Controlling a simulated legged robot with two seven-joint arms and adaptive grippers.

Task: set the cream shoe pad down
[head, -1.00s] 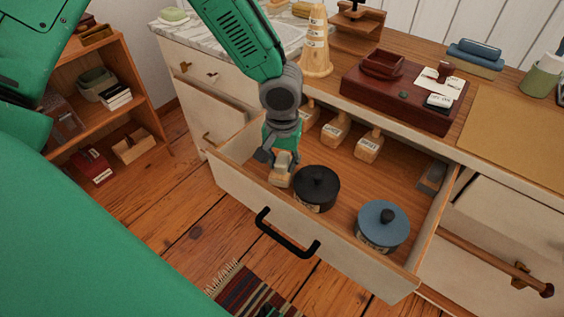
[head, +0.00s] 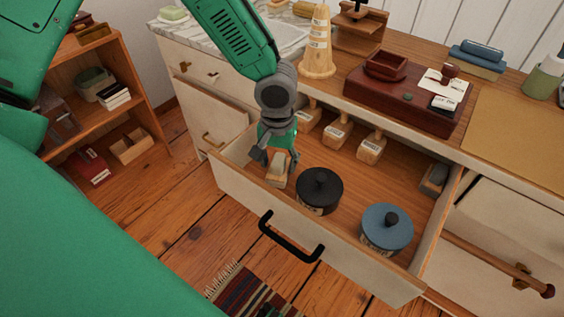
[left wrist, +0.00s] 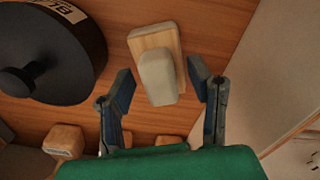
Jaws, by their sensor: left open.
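The cream shoe pad (head: 279,173) rests on the floor of the open drawer (head: 340,249), near the drawer's left front corner and left of the black round tin. In the left wrist view the pad (left wrist: 159,77) has a cream top on a pale wooden base. My left gripper (head: 277,156) is just above it, pointing down. In the left wrist view the left gripper's fingers (left wrist: 160,80) are spread, one to each side of the pad, with gaps visible. My right gripper does not show.
The black tin (head: 319,190) stands close to the pad, and a blue tin (head: 386,228) is farther right. Several wooden blocks with labels (head: 371,147) line the drawer's back. The drawer front with its black handle (head: 290,240) borders the pad. Bare drawer floor lies behind the tins.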

